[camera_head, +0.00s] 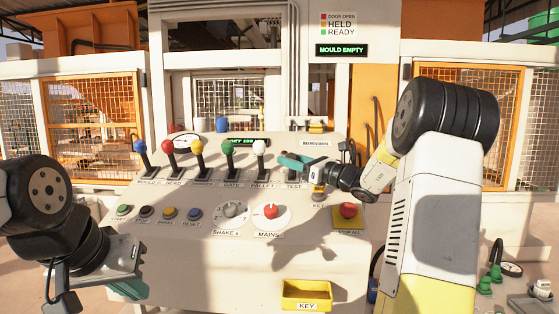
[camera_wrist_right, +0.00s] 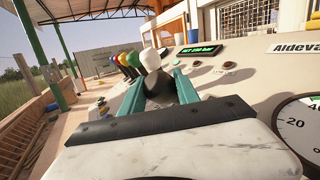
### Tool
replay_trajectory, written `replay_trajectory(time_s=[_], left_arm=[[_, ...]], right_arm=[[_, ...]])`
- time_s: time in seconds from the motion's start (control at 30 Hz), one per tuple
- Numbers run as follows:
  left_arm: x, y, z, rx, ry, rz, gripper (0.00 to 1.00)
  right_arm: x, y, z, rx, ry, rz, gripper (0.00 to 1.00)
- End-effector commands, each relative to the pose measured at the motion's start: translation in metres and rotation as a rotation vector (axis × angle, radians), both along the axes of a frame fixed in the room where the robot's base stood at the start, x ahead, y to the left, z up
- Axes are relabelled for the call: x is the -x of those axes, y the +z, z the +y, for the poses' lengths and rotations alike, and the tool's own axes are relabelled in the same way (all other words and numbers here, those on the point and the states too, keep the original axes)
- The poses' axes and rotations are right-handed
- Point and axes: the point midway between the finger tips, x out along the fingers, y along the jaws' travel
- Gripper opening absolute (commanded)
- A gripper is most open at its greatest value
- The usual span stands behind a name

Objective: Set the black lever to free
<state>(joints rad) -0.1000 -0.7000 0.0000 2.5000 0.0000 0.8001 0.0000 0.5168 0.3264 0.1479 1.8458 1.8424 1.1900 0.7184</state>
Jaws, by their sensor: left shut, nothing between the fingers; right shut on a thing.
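The black lever (camera_wrist_right: 157,80) is the rightmost of the row of levers on the sloped control panel. In the right wrist view its dark ball knob sits between the teal fingers of my right gripper (camera_wrist_right: 160,92). In the head view my right gripper (camera_head: 294,161) covers the knob, above the TEST label (camera_head: 293,187). The right gripper is shut on the knob. The lever's exact angle is mostly hidden. My left gripper (camera_head: 129,289) is low at the left of the panel, shut and empty.
The white lever (camera_head: 260,147) stands close left of the black one, then green, yellow, red and blue levers. Below are buttons, the MAINS knob (camera_head: 270,211) and a red stop button (camera_head: 348,210). A yellow KEY tray (camera_head: 306,283) is on the panel's front. A screen reads MOULD EMPTY.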

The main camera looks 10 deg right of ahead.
Motion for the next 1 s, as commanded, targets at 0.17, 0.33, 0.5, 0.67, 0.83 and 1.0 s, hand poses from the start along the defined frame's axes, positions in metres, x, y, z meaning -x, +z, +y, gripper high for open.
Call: replay_trajectory(time_s=[0.17, 0.33, 0.5, 0.67, 0.83, 1.0], left_arm=[[0.000, 0.000, 0.000, 0.000, 0.000, 0.000, 0.00], [0.000, 0.000, 0.000, 0.000, 0.000, 0.000, 0.00], [0.000, 0.000, 0.000, 0.000, 0.000, 0.000, 0.00], [0.000, 0.000, 0.000, 0.000, 0.000, 0.000, 0.00], [0.000, 0.000, 0.000, 0.000, 0.000, 0.000, 0.00], [0.000, 0.000, 0.000, 0.000, 0.000, 0.000, 0.00]], right_arm=[[0.001, -0.004, 0.003, -0.001, 0.009, 0.008, 0.00], [0.001, -0.004, 0.003, -0.001, 0.008, 0.008, 0.58], [0.001, -0.002, 0.002, 0.000, 0.005, 0.006, 0.58], [0.002, -0.002, -0.001, 0.000, 0.003, 0.004, 0.58], [0.019, -0.006, -0.016, 0.000, 0.001, 0.006, 0.58], [0.041, -0.010, -0.035, 0.001, 0.002, 0.006, 0.58]])
